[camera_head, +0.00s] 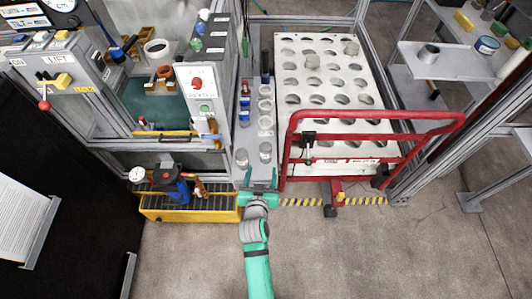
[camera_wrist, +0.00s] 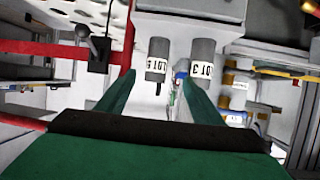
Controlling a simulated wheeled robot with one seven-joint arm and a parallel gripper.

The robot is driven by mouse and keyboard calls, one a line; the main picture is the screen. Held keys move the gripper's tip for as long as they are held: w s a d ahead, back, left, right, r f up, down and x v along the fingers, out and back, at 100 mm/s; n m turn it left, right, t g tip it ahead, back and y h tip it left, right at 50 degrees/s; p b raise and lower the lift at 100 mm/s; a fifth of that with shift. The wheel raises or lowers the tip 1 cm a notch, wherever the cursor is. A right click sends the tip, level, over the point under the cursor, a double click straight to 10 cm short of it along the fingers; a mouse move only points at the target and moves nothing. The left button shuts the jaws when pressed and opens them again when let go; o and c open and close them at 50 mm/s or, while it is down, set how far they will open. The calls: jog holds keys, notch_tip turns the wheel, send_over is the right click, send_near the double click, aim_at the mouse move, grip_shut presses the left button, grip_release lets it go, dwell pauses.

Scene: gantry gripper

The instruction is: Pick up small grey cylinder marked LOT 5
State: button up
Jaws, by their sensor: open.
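Two small grey cylinders with white labels stand side by side at the front end of a narrow grey ledge. In the wrist view the labels look upside down. The left cylinder (camera_wrist: 158,48) seems to read LOT 5, though its digit is unclear; it appears to be the right one in the head view (camera_head: 265,151). The other cylinder (camera_wrist: 203,53) has a different-looking digit and shows at left in the head view (camera_head: 241,157). My green gripper (camera_head: 260,177) is open and empty, just in front of the ledge. In the wrist view the left cylinder lies beyond the gap between the fingers (camera_wrist: 155,90).
A red rail (camera_head: 375,115) stands right of the ledge, before a white plate with round holes (camera_head: 290,48). A yellow tray (camera_head: 190,214) with a blue tool lies at left. Blue items (camera_head: 244,105) and more cylinders line the ledge behind. The floor in front is clear.

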aim_at(265, 156)
jog(key=x, duration=0.2)
jog(key=r+x, duration=0.1)
jog(key=x, duration=0.3)
jog(key=shift+w+a, duration=0.1)
jog(key=shift+w, duration=0.4)
jog(key=shift+s+d+f+x, duration=0.1)
jog(key=shift+d+f+x, duration=0.1)
jog(key=shift+x, duration=0.85)
jog(key=shift+s+d+f+x, duration=0.1)
jog(key=shift+f+x, duration=0.1)
jog(key=shift+x, duration=0.85)
jog(key=shift+s+d+f+x, duration=0.1)
jog(key=shift+f+x, duration=0.05)
jog(key=shift+x, duration=0.9)
